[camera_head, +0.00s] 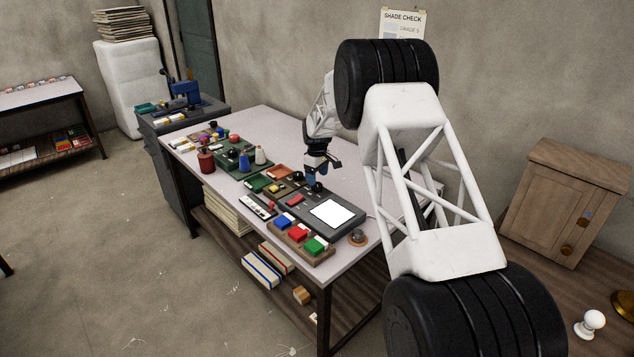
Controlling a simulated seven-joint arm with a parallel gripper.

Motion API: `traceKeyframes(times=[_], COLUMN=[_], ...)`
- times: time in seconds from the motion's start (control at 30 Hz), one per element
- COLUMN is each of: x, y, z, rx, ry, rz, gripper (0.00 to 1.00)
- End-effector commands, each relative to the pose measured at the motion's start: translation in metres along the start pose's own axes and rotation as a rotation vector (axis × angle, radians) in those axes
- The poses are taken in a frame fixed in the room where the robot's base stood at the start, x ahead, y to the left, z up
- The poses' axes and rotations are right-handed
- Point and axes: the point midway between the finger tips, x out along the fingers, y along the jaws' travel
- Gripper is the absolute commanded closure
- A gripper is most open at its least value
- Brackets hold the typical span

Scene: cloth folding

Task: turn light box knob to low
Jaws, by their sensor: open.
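The light box (310,221) is a dark, flat box with a bright white panel (332,212), lying on the table's front part. A small round black knob (317,187) shows at its back left end, though it is too small to read its setting. My gripper (316,179) is open and points down right at this knob, with its blue and black parts close over it. Whether the fingers touch the knob or stand around it, I cannot tell.
A wooden tray with blue, red and green pieces (298,236) lies in front of the box. Thread spools (243,163), small trays (278,172) and a white strip (257,206) crowd its left. The table's back (262,122) is clear.

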Motion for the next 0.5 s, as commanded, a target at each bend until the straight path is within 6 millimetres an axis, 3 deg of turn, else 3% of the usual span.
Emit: traceKeyframes(times=[0.2, 0.5], x=[-0.026, -0.036], y=[0.0, 0.0], z=[0.0, 0.0], rx=[0.0, 0.0], ry=[0.001, 0.0], rz=[0.001, 0.0], gripper=[0.27, 0.27])
